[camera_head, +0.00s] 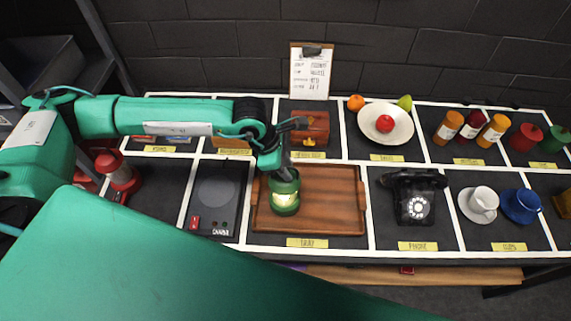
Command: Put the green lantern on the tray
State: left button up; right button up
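The green lantern (285,198) is upright at the left part of the brown wooden tray (335,205). My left gripper (284,174) is directly above the lantern, at its top. The gripper's fingers are small and partly hidden by the arm, so I cannot tell whether they are shut on the lantern. I also cannot tell whether the lantern's base touches the tray. My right gripper is not in view.
A red lantern (118,172) stands at the left. A dark charger pad (214,200) lies left of the tray, a black telephone (414,196) right of it. A wooden chest (311,128) is behind the tray. The tray's right side is clear.

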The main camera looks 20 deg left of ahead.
pick_arm(q)
jog(key=shift+a+r+b, duration=0.25)
jog(key=shift+r+b, duration=0.05)
jog(key=shift+r, duration=0.25)
jog(key=b+v, duration=0.3)
jog(key=v, duration=0.8)
jog(key=shift+f, duration=0.1)
